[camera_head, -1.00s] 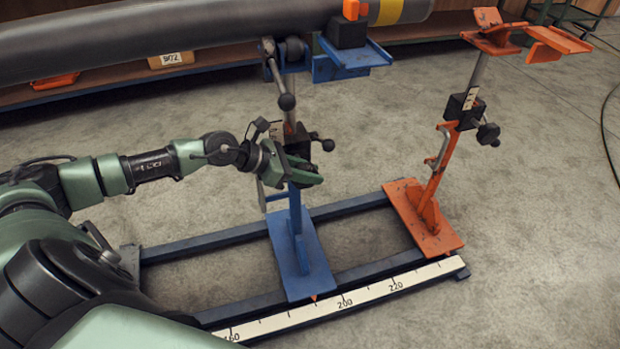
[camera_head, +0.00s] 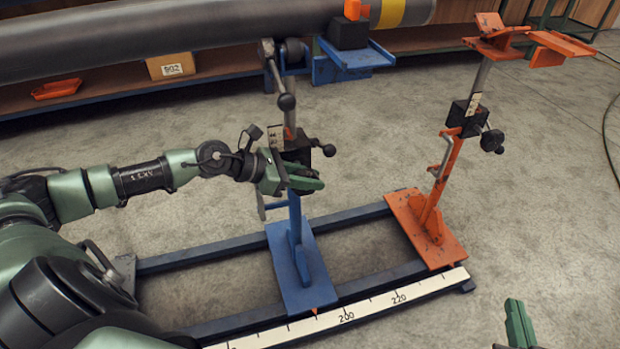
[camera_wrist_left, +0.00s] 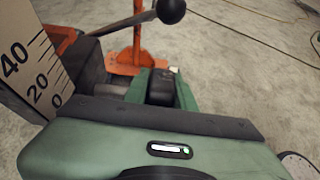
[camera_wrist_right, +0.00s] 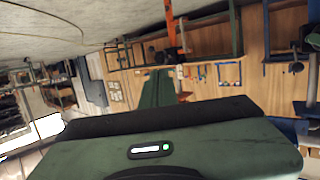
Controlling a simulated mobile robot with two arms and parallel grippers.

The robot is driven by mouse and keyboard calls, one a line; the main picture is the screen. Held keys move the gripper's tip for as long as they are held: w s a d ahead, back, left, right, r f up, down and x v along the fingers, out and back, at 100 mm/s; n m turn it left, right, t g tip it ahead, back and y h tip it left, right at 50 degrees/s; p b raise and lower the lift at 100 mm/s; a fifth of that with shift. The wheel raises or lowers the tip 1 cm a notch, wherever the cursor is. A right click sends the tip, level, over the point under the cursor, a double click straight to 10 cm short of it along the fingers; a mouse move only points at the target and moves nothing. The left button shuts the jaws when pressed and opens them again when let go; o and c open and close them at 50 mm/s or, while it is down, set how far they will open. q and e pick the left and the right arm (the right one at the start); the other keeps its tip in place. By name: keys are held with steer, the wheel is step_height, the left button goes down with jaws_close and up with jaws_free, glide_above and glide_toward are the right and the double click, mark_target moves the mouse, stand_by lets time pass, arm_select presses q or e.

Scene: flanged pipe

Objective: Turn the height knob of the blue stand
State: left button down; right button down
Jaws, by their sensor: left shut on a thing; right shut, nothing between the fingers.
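The blue stand (camera_head: 296,264) is upright on the dark rail frame and has a black clamp block with a ball-ended lever (camera_head: 326,149). My left gripper (camera_head: 308,184) is at this block, its green fingers shut on a dark knob. In the left wrist view the black knob (camera_wrist_left: 160,88) sits between the fingers, next to a scale marked 0, 20 and 40 (camera_wrist_left: 32,68). The fingers hide most of the knob in the head view. My right gripper (camera_head: 518,322) is at the lower right, shut and empty, apart from the stand. Its closed fingers also show in the right wrist view (camera_wrist_right: 157,88).
A large grey pipe (camera_head: 160,38) lies across the top, above the blue stand. An orange stand (camera_head: 428,232) is to the right on the same rails. A white ruler (camera_head: 372,308) runs along the front rail. Open floor lies between the stands and the rear shelf.

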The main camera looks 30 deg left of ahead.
arm_select(q)
steer(key=c, duration=1.2)
jaws_free()
steer(key=shift+o, duration=0.2)
steer(key=shift+s+a, duration=0.1)
steer(key=shift+s+a+r, duration=0.1)
steer(key=shift+s+a, duration=0.05)
steer(key=v, duration=0.2)
steer(key=shift+s+a+r+p, duration=0.15)
steer(key=shift+s+r+p, duration=0.1)
steer(key=shift+p, duration=0.15)
steer(key=shift+p+v, duration=0.6)
steer(key=shift+v, duration=0.25)
steer(key=shift+p+v, duration=1.35)
steer(key=shift+p, duration=0.3)
arm_select(e)
steer(key=s+d+f+g+h, duration=0.1)
steer(key=s+d+f+g, duration=0.2)
steer(key=s+f+g, duration=0.2)
steer(key=s+d+f+g+h, duration=0.2)
steer(key=s+f+g, duration=0.4)
steer(key=s, duration=0.5)
steer(key=shift+s+d+f+m, duration=0.2)
steer(key=shift+s+d+m, duration=0.1)
steer(key=shift+d, duration=0.25)
